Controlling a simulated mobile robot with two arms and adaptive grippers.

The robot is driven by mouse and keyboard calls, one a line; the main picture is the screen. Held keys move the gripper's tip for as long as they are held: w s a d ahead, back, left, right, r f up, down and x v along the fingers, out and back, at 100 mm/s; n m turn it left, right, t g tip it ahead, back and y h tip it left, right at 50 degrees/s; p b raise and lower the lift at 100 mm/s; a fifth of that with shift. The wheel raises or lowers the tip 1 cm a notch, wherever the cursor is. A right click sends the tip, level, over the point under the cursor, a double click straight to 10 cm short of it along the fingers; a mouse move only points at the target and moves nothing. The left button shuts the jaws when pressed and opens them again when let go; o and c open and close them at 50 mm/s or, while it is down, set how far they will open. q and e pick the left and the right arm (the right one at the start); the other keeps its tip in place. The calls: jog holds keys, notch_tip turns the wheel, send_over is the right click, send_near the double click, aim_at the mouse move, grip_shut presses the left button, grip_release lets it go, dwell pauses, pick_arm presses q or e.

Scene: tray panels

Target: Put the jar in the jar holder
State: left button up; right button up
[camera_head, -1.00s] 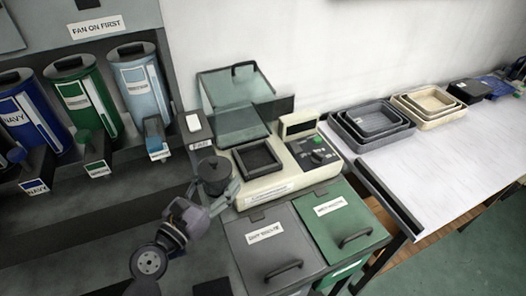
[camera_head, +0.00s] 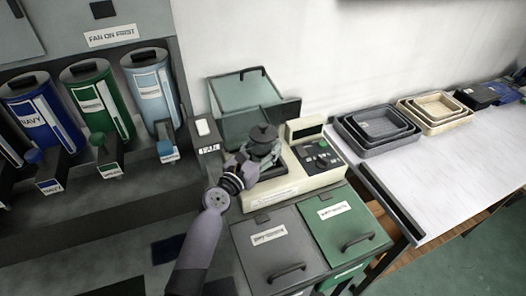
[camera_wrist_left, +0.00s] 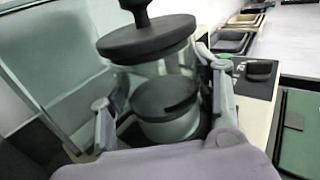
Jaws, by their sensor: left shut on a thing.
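The jar (camera_head: 263,135) has a dark lid with a knob and a clear glass body. My left gripper (camera_head: 261,154) is shut around its body and holds it upright over the dark square jar holder (camera_head: 273,172) on the cream machine. In the left wrist view, the jar (camera_wrist_left: 148,42) stands between the two fingers of the left gripper (camera_wrist_left: 163,105), with a grey shape visible through the lower glass. The jar and gripper hide most of the holder, so I cannot tell whether the jar touches it. My right gripper is not in view.
A raised clear cover (camera_head: 244,92) stands behind the holder. A control panel (camera_head: 316,153) is to its right. Grey and green lidded bins (camera_head: 345,228) stand in front. Colored canisters (camera_head: 100,105) line the left. Nested trays (camera_head: 372,128) sit on the white table.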

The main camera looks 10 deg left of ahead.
pick_arm(q)
jog(key=shift+f, duration=0.85)
jog(key=shift+f+b, duration=0.15)
jog(key=shift+b, duration=0.2)
jog(key=o, duration=1.5)
